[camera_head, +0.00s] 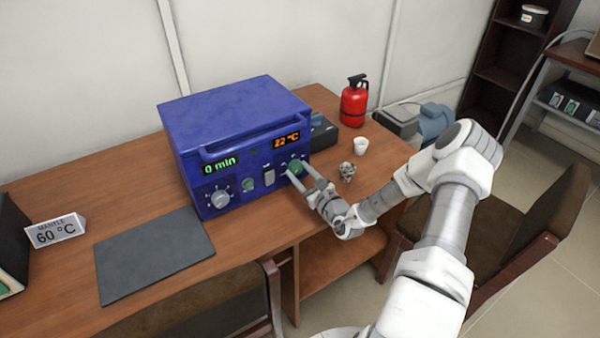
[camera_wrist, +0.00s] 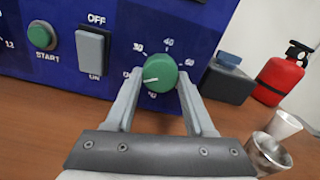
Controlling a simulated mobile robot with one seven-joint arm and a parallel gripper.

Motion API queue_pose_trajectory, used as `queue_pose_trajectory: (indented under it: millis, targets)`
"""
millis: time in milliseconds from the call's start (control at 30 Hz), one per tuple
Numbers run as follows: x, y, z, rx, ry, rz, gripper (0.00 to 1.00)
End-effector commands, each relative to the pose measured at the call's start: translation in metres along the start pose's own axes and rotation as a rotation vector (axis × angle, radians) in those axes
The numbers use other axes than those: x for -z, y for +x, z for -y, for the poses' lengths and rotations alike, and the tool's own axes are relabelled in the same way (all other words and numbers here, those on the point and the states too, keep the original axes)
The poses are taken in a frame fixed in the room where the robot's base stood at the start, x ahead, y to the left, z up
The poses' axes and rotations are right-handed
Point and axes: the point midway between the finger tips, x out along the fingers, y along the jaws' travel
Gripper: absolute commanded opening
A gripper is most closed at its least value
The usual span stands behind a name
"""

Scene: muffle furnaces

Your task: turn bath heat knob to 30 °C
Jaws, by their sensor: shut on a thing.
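The blue bath unit (camera_head: 240,135) stands on the wooden desk. Its orange display (camera_head: 286,140) reads 22 °C and its green display (camera_head: 220,164) reads 0 min. The green heat knob (camera_wrist: 160,72) is at the right of its front panel, ringed by white marks including 30 and 40. The knob's white pointer line points left, below the 30 mark. My gripper (camera_head: 299,171) is shut on this knob, one finger on each side, also seen in the wrist view (camera_wrist: 159,80). The lower part of the scale is partly hidden.
Left of the knob are an ON/OFF switch (camera_wrist: 92,50) and a green START button (camera_wrist: 41,36). A red extinguisher (camera_head: 354,101), a white cup (camera_head: 361,146) and a metal cup (camera_head: 347,171) stand to the right. A dark mat (camera_head: 153,255) lies in front.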

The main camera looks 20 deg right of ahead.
Motion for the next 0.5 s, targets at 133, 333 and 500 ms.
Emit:
queue_pose_trajectory:
  millis: [133,333,500]
  targets:
    - [0.0000,-0.0002,0.0000,0.000,0.000,0.000,0.00]
    - [-0.0008,-0.0002,0.0001,0.000,0.024,0.000,0.00]
    - [-0.0018,-0.0002,0.0002,0.000,0.095,-0.001,0.00]
